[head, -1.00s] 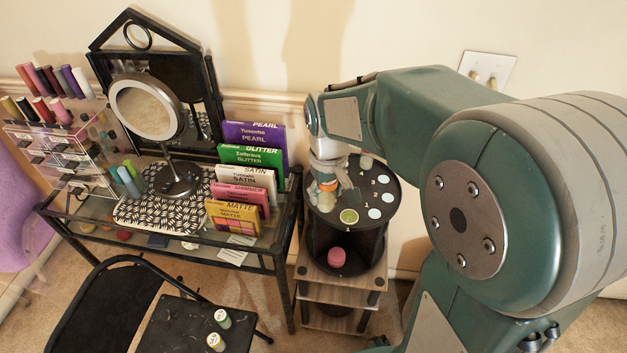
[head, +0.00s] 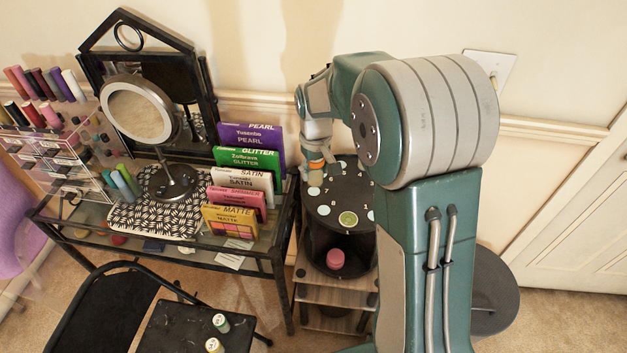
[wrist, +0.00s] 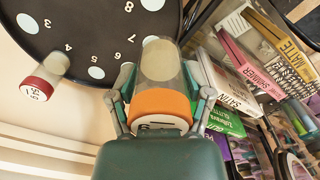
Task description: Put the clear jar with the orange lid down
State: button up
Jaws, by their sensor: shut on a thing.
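The clear jar with the orange lid (wrist: 162,102) is between the two fingers of my gripper (wrist: 160,88) in the wrist view. My gripper is shut on it. Its see-through body points at the round black tray (wrist: 90,25), which has white circles and numbers. In the head view the jar (head: 316,166) is at the far left part of the tray (head: 325,212), under my gripper (head: 317,152). I cannot tell whether the jar's base touches the tray.
A clear jar with a dark red lid (wrist: 42,82) stands on the tray. A green-topped item (head: 348,219) is near its front. A pink jar (head: 335,258) is on the level below. Upright palettes (head: 245,180) stand close by on the glass table, left of the tray.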

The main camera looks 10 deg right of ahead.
jog(key=w+f, duration=0.2)
jog(key=f, duration=0.1)
jog(key=w+f, duration=0.1)
jog(key=shift+w+d+f, duration=0.25)
jog(key=shift+w+f, duration=0.1)
jog(key=shift+f, duration=0.05)
notch_tip(320, 180, down, 3)
jog(key=shift+w+f, duration=0.1)
jog(key=o, duration=1.2)
jog(key=shift+c, duration=0.2)
notch_tip(320, 180, up, 12)
jog(key=f, duration=0.1)
jog(key=s+r+m+t, duration=0.1)
jog(key=s+r+t, duration=0.2)
jog(key=s+r, duration=1)
jog(key=s+f+m+t, duration=0.1)
jog(key=s+t, duration=0.1)
jog(key=s, duration=1.4)
jog(key=shift+f+m+t, duration=0.2)
jog(key=shift+m+t, duration=0.1)
